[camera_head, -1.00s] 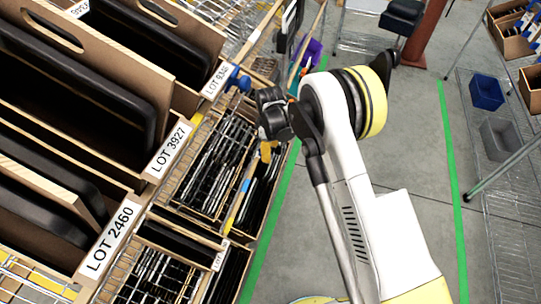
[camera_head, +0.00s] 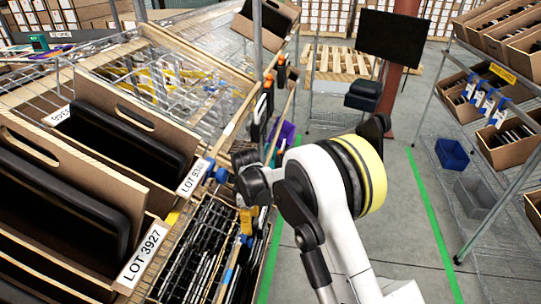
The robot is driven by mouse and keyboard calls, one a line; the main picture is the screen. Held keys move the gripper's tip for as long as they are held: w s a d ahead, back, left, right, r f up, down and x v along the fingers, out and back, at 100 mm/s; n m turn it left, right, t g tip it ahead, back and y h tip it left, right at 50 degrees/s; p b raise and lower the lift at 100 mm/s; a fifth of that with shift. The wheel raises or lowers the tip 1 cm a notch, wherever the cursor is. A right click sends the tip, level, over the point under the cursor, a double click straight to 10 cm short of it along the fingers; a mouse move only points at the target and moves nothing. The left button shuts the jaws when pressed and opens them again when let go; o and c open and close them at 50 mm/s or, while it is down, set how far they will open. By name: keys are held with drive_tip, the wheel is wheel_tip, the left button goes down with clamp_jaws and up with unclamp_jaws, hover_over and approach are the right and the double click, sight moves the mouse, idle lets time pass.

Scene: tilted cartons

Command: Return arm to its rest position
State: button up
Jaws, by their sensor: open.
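My arm (camera_head: 322,185) rises from the bottom of the head view, with a white link and a yellow and black banded joint. Dark parts of it (camera_head: 250,177) show at the left of that joint, over the edge of the carton rack. Another dark part (camera_head: 375,130) shows behind the joint at the right. I cannot make out any gripper fingers, and no held thing shows.
Tilted cartons, one labelled LOT 3927 (camera_head: 142,254), stand close at the left. A wire rack (camera_head: 190,70) lies beyond. Shelves with cartons and a blue bin (camera_head: 451,154) stand at the right. Floor between green lines (camera_head: 430,205) is clear.

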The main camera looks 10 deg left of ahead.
drive_tip(key=s+d+r+m+t, duration=0.2)
drive_tip(key=s+d+r+m, duration=0.15)
drive_tip(key=d+r, duration=0.65)
drive_tip(key=s+d+r+m+t, duration=0.15)
drive_tip(key=d+r+m, duration=0.25)
drive_tip(key=d+r, duration=0.65)
drive_tip(key=s+d+r+m+t, duration=0.2)
drive_tip(key=s+d+m, duration=0.2)
drive_tip(key=s, duration=0.5)
drive_tip(key=s+d+r+m+t, duration=0.1)
drive_tip(key=s+d+r+m, duration=0.2)
drive_tip(key=s+d, duration=0.6)
drive_tip(key=shift+s+d+r+m+t, duration=0.15)
drive_tip(key=shift+s+r+m+t, duration=0.15)
drive_tip(key=shift+s+m, duration=0.75)
drive_tip(key=shift+w+f, duration=0.1)
drive_tip(key=shift+w, duration=0.15)
